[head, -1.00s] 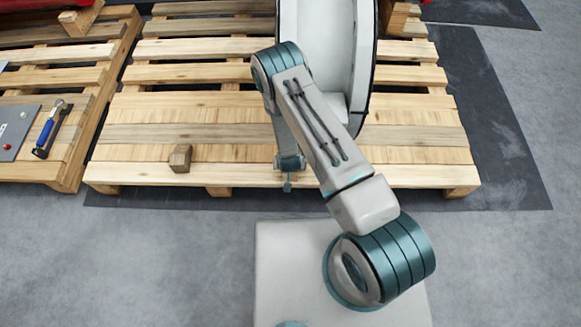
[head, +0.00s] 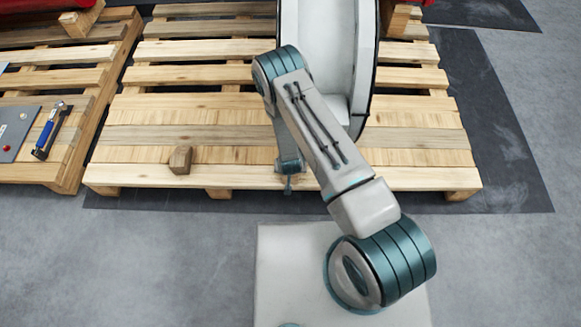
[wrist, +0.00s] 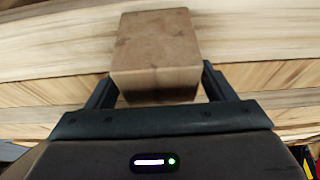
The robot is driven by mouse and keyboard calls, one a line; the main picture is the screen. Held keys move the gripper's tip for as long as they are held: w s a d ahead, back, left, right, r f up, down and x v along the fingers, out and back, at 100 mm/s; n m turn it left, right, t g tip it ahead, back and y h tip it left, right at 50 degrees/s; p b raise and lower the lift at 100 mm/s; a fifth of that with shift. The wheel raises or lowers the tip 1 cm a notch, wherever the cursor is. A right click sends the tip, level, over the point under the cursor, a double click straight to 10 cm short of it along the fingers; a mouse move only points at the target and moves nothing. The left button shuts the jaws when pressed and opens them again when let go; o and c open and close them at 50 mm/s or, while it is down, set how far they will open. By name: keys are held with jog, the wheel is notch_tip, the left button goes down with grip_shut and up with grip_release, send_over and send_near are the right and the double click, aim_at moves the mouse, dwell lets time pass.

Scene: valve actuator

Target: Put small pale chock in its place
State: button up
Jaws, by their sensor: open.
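A small brown wooden block (head: 180,159) rests near the front edge of the middle pallet in the head view, left of my arm's lower end. In the wrist view a brown block (wrist: 156,48) fills the space between the two dark fingers of my gripper (wrist: 157,85). The fingers are apart, one on each side of its near end. I cannot tell whether they touch it, or whether it is the same block as in the head view. My gripper's fingers cannot be made out in the head view. No block is clearly the pale chock.
The slatted wooden pallet (head: 240,135) carries a large white, dark-rimmed valve part (head: 362,60) behind my arm. A second pallet at left holds a grey panel (head: 15,135) and a blue-handled tool (head: 46,133). Bare planks lie around the small block. Grey floor is clear in front at left.

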jog(key=p+v, duration=0.3)
jog(key=v, duration=0.8)
jog(key=shift+s+r, duration=0.15)
jog(key=shift+r, duration=0.1)
